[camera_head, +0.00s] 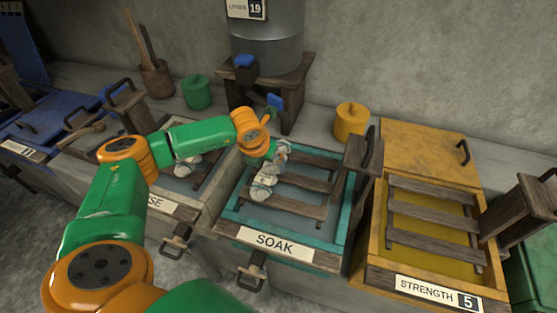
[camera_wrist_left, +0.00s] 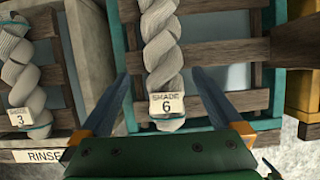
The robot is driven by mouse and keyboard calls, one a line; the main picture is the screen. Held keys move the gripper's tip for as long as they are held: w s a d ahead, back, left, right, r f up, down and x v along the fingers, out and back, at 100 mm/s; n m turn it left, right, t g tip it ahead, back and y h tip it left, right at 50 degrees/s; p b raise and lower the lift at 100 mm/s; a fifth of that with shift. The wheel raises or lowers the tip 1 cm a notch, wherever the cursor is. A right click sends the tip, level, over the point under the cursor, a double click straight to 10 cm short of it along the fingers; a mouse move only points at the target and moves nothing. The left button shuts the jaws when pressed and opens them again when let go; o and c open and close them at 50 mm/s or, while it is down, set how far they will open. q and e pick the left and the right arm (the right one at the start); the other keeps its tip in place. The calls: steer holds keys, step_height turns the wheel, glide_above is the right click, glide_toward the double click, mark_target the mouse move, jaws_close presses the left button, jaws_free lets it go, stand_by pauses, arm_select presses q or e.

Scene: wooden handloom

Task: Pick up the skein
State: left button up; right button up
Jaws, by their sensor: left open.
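A whitish twisted skein (camera_wrist_left: 161,45) with a "SHADE 6" tag lies on the wooden slats of the teal-rimmed SOAK vat (camera_head: 225,207). The skein also shows in the head view (camera_head: 263,188), partly hidden by my gripper. My left gripper (camera_head: 277,158) is over this vat. In the left wrist view its two fingers (camera_wrist_left: 161,76) are open, one on each side of the skein near its tagged end. I cannot tell how far above the skein they are. A second skein (camera_wrist_left: 20,65), tagged "SHADE 3", lies in the RINSE vat to the left. My right gripper is not in view.
The yellow STRENGTH 5 vat (camera_head: 430,222) stands to the right. A dark wooden post (camera_head: 362,165) rises between the two vats. A metal drum (camera_head: 267,38) on a wooden stand, a green pot (camera_head: 196,92) and a yellow pot (camera_head: 350,122) stand behind.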

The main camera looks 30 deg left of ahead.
mark_target(270, 168)
arm_select(q)
steer(key=x, duration=0.4)
steer(key=shift+w+d+f, duration=0.2)
steer(key=shift+d+f, duration=0.05)
steer(key=shift+f, duration=0.15)
steer(key=shift+s+r, duration=0.2)
steer(key=c, duration=0.7)
steer(key=shift+w, duration=0.1)
steer(key=c, duration=0.8)
